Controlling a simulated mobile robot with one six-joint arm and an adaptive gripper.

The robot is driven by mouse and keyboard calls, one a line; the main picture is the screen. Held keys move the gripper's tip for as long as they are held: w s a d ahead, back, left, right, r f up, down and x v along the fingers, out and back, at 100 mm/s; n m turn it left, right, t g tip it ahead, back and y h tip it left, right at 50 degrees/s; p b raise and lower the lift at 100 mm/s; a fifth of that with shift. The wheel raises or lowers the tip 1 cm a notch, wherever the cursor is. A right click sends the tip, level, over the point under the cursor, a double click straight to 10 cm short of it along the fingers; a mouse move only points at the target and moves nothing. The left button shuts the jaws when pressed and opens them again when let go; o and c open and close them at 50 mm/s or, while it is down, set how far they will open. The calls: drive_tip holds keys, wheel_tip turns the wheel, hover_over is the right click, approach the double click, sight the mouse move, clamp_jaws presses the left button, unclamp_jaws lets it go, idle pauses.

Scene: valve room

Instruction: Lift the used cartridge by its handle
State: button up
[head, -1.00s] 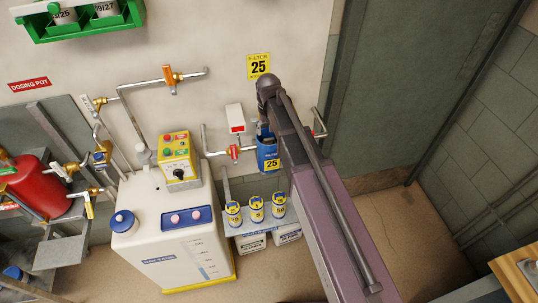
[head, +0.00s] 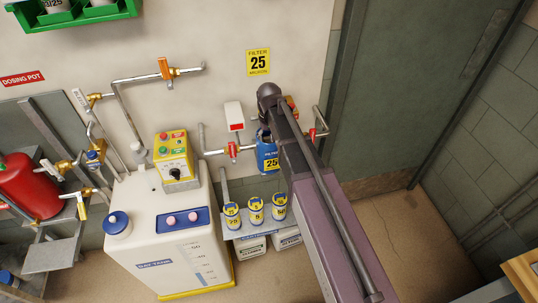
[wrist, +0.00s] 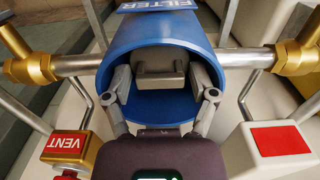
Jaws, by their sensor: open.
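The blue filter housing (head: 267,160) with a yellow 25 label hangs on the wall pipe, partly hidden by my arm in the head view. In the wrist view the blue housing (wrist: 152,40) is open toward me. Inside it sits the used cartridge (wrist: 160,57), grey-beige, with a grey block-like handle (wrist: 160,82) across it. My gripper (wrist: 162,88) is open, its two fingers reaching into the housing mouth, one on each side of the handle. I cannot tell whether either finger touches the handle. In the head view my gripper is hidden by the arm.
A red-handled valve (head: 232,149) and pipes flank the housing. The wrist view shows a VENT tag (wrist: 65,145) at left and a red-faced box (wrist: 280,139) at right, both close. A small shelf of new cartridges (head: 255,212) and a white tank (head: 165,235) stand below.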

idle(0.3)
clamp_jaws()
drive_tip(key=shift+r, duration=0.15)
wheel_tip(320, 180, up, 18)
drive_tip(key=p, duration=1.8)
idle(0.3)
